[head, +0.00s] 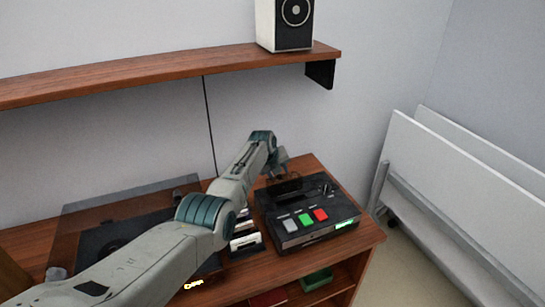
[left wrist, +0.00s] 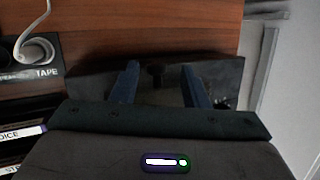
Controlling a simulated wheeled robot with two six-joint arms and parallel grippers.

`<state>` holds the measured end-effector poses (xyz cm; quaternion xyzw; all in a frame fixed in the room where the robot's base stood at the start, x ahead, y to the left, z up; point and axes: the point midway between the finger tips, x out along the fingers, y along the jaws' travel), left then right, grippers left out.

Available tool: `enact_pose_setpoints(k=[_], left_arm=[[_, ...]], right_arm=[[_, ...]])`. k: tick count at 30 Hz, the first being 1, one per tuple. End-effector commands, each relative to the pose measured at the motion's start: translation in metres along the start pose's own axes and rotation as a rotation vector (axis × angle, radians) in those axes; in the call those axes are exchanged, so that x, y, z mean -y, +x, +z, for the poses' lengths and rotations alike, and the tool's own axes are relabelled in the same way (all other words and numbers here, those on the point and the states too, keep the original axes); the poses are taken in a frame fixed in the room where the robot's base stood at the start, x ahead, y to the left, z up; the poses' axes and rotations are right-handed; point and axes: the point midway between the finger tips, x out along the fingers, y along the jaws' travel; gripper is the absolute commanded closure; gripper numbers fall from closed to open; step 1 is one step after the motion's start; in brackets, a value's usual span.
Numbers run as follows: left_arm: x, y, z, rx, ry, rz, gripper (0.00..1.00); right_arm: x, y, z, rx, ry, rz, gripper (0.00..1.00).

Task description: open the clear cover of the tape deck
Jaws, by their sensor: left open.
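The tape deck (head: 330,234) is a black box on the right part of the wooden cabinet, with grey, green and red buttons along its front and a small knob at its far right. My left gripper (head: 284,184) is over the deck's back left part and hides some of its top. In the left wrist view my two blue fingers (left wrist: 157,80) are apart, with nothing between them but part of the dark deck (left wrist: 82,80) and a dark knob-like piece. I cannot make out the clear cover's edges or whether it touches my fingers. My right gripper is not in view.
A turntable under a tinted lid (head: 95,210) stands left of the deck. Several cassettes (head: 243,240) lie between them. A shelf (head: 150,77) with a speaker (head: 284,22) is above. White panels (head: 420,160) lean at the right. A TAPE-labelled block (left wrist: 30,72) holds a white cable.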

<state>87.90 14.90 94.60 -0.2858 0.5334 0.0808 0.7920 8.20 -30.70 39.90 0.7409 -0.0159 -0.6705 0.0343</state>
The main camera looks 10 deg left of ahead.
Motion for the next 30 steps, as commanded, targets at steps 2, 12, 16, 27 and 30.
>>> enact_pose_setpoints(k=[2,12,16,27,30], left_arm=[[0.000,-0.010,0.001,0.002,0.000,-0.001,0.59],[-0.002,-0.048,0.000,0.000,-0.001,0.000,0.59],[-0.002,-0.062,0.000,-0.001,-0.001,0.001,0.59],[-0.003,-0.080,-0.001,-0.004,-0.002,0.003,0.59],[-0.003,-0.080,-0.001,-0.004,-0.002,0.003,0.59]], right_arm=[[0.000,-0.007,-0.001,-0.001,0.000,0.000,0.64],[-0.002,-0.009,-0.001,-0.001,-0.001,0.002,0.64],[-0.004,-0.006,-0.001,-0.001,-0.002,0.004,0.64],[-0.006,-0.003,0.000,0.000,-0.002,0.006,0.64],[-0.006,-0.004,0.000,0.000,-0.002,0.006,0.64]])
